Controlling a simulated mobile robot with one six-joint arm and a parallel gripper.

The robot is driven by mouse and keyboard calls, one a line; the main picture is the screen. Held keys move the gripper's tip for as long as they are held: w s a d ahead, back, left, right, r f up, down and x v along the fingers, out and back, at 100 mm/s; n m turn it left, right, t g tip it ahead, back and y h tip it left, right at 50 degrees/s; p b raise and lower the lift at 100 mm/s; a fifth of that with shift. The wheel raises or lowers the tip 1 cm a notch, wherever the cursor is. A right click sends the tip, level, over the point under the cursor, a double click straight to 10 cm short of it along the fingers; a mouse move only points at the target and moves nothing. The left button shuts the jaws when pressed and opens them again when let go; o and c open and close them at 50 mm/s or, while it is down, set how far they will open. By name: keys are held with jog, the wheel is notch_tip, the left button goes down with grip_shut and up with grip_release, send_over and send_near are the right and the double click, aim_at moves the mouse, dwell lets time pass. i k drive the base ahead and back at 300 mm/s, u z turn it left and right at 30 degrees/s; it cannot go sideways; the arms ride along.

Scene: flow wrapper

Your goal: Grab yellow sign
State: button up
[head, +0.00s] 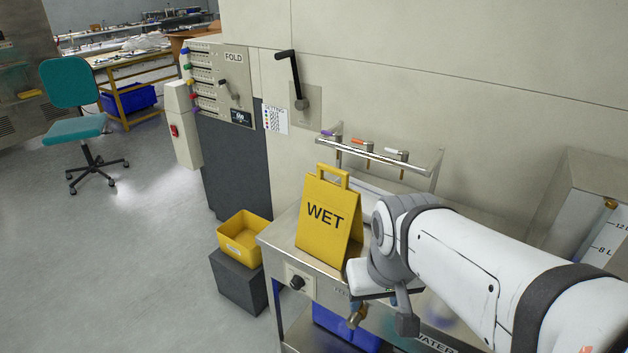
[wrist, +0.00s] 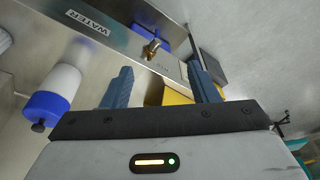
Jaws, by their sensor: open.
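The yellow sign (head: 326,220), a folding A-shaped board with "WET" in black and a handle loop on top, stands upright on the metal counter (head: 281,238). Its lower right side is close to my arm in the head view. My gripper (wrist: 162,76) is open in the wrist view, its two blue-grey fingers apart. A yellow surface shows low between the fingers there, partly hidden by the gripper body; I cannot tell whether it is the sign or the yellow bin. In the head view my wrist is just right of the sign, and the fingers are mostly hidden.
A yellow bin (head: 241,238) sits on a dark block (head: 238,283) left of the counter. A rail with taps (head: 376,157) is behind the sign. A brass valve (wrist: 151,48) and a white-and-blue bottle-like object (wrist: 54,96) show in the wrist view. Open floor lies left.

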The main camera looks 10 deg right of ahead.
aim_at(331, 213)
jog(key=z, duration=3.75)
jog(key=k, duration=2.15)
jog(key=u, duration=1.2)
jog(key=i, duration=0.9)
jog(key=u, duration=0.1)
